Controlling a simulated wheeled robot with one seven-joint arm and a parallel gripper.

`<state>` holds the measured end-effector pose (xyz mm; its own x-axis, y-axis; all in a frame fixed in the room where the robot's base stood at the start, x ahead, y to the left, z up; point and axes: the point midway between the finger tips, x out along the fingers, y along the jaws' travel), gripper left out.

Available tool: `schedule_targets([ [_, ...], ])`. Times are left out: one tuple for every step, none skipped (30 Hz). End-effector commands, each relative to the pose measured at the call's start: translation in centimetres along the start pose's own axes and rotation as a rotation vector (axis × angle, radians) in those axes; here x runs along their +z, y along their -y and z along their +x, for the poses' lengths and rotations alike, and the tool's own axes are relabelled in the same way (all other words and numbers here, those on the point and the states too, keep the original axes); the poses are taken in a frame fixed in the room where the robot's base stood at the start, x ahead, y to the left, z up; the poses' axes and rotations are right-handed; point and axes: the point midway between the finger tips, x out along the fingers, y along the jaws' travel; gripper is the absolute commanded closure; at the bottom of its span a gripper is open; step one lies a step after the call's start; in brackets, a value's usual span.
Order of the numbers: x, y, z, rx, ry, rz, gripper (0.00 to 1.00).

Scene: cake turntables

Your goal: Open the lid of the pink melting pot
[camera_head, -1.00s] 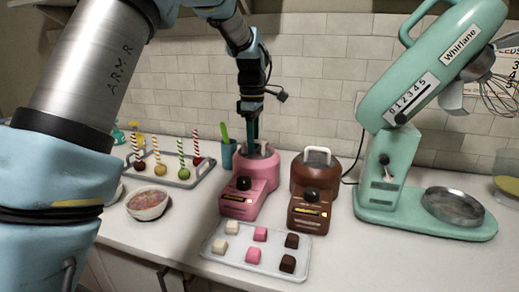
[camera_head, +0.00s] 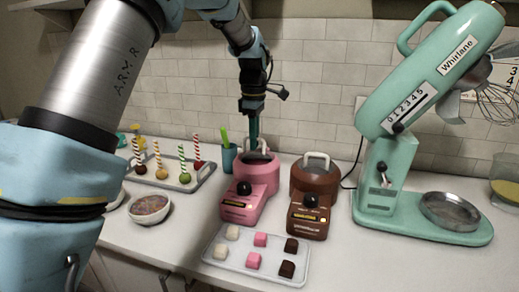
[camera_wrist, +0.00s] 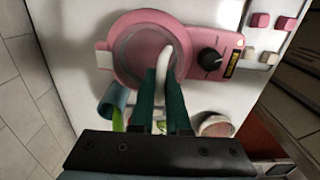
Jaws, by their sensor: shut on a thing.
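The pink melting pot (camera_head: 250,203) stands on the counter, left of the brown pot, with its black knob toward the front. Its round lid sits on top; the wrist view shows the lid (camera_wrist: 136,54) from above with a curved white handle (camera_wrist: 168,38). My gripper (camera_head: 254,143) reaches down to the lid from above. In the wrist view my gripper (camera_wrist: 165,72) has its two green fingers on either side of the handle, shut on it. The fingers hide part of the handle. The lid looks down on the pot; I cannot tell if it is slightly raised.
A brown pot (camera_head: 313,186) stands close on the right. A tray of chocolate cubes (camera_head: 231,264) lies in front. A cup (camera_head: 229,158) stands close behind left, with a cake pop tray (camera_head: 150,177) and a sprinkle bowl (camera_head: 150,208) further left. A green mixer (camera_head: 392,160) stands right.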

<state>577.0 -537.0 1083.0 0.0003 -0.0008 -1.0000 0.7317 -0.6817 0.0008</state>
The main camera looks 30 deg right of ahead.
Motion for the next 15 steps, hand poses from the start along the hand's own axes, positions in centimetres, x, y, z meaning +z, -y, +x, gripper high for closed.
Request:
schedule_targets([
  [0.0, -0.2, -0.4, 0.001, 0.0, 0.0, 0.97],
  [0.0, -0.2, -0.4, 0.001, 0.0, 0.0, 0.97],
  [0.0, -0.2, -0.4, 0.0, 0.0, 0.0, 0.97],
  [0.0, -0.3, -0.4, 0.0, 0.0, 0.0, 0.97],
  [0.0, -0.3, -0.4, 0.0, 0.0, 0.0, 0.97],
  [0.0, -0.4, -0.6, 0.0, 0.0, 0.0, 0.97],
  [0.0, -0.6, -0.8, 0.0, 0.0, 0.0, 0.97],
  [0.0, -0.7, -0.9, 0.001, 0.0, 0.0, 0.97],
  [0.0, -0.9, -1.2, 0.001, -0.001, 0.0, 0.97],
  [0.0, -1.1, -1.5, 0.002, -0.001, 0.0, 0.97],
  [0.0, -1.2, -1.7, 0.002, -0.001, 0.0, 0.97],
  [0.0, -1.4, -1.9, 0.001, -0.001, 0.0, 0.97],
  [0.0, -1.6, -2.0, 0.001, -0.001, 0.0, 0.97],
  [0.0, -1.8, -2.1, 0.001, -0.001, 0.0, 0.97],
  [0.0, -1.9, -2.2, 0.001, -0.001, 0.0, 0.97],
])
